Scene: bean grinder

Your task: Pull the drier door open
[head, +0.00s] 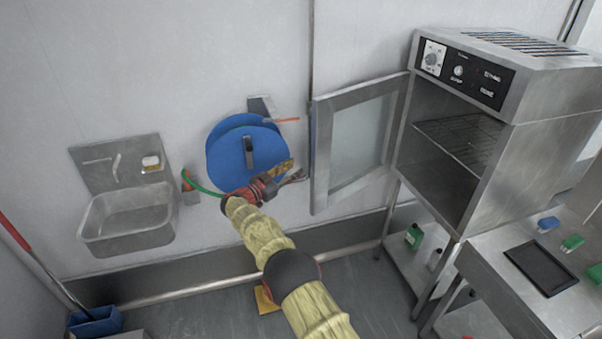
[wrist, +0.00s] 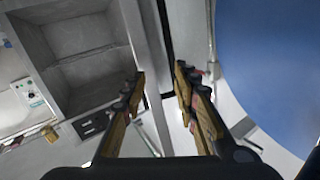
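The drier (head: 465,140) is a steel cabinet on a stand at the right in the head view, with a dial panel on top and a wire rack inside. Its framed glass door (head: 318,150) stands wide open, swung out to the left. My gripper (head: 298,176) is just left of the door's free edge. In the wrist view my gripper (wrist: 159,75) has its two fingers apart. A pale upright strip, seemingly the door's edge (wrist: 147,45), shows beyond and between the fingertips. I cannot tell whether they touch it. The drier's open inside (wrist: 75,50) shows at the left.
A blue round hose reel (head: 235,140) hangs on the wall behind my gripper. A steel sink (head: 130,215) is at the left. A steel table (head: 510,290) with a dark tablet stands at the lower right.

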